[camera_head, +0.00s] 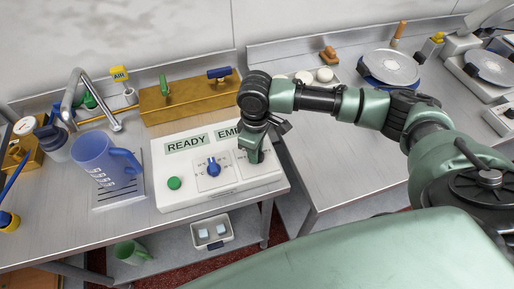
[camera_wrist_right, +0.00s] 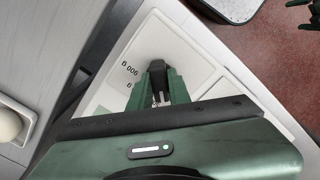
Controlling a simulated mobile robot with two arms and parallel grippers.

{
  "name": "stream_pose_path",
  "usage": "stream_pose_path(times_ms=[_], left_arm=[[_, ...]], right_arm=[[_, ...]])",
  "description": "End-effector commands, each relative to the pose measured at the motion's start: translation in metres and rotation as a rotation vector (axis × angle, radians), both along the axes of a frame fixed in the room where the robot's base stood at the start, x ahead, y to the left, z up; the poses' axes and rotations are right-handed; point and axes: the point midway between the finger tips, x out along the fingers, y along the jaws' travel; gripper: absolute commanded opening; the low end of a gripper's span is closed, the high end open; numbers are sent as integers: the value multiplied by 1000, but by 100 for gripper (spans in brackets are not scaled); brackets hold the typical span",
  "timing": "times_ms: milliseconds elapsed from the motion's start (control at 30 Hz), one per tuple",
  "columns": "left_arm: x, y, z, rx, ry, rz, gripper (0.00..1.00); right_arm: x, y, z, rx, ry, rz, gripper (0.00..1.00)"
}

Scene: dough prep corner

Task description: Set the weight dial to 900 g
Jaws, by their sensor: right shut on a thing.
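The white control box (camera_head: 219,193) stands on the left counter, with READY and EMPTY labels, the second partly covered by my arm. My right gripper (camera_head: 256,157) reaches down onto the right part of its face. In the right wrist view, its green fingers are shut on the black weight dial (camera_wrist_right: 157,72). A label reading 900 g (camera_wrist_right: 129,69) shows upside down beside the knob, with a second label partly hidden by a finger. The dial's pointer and the other marks are hidden, so its setting cannot be read.
A blue knob (camera_head: 213,168) on a °C scale and a green button (camera_head: 174,183) sit left of the gripper. A blue jug (camera_head: 100,160) stands farther left. A brass box (camera_head: 187,100) with green and blue handles stands behind. The right counter's front is clear.

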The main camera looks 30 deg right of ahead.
Motion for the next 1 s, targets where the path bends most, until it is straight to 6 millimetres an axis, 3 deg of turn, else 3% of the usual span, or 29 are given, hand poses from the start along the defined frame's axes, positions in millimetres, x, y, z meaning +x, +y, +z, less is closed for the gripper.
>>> stream_pose_path(times_ms=[433, 1000], left_arm=[[0, 0, 30, 0, 0, 0, 100], [0, 0, 38, 0, 0, 0, 100]], right_arm=[[-2, 1, 1, 0, 5, -171, 0], [-1, 0, 0, 0, 3, -231, 0]])
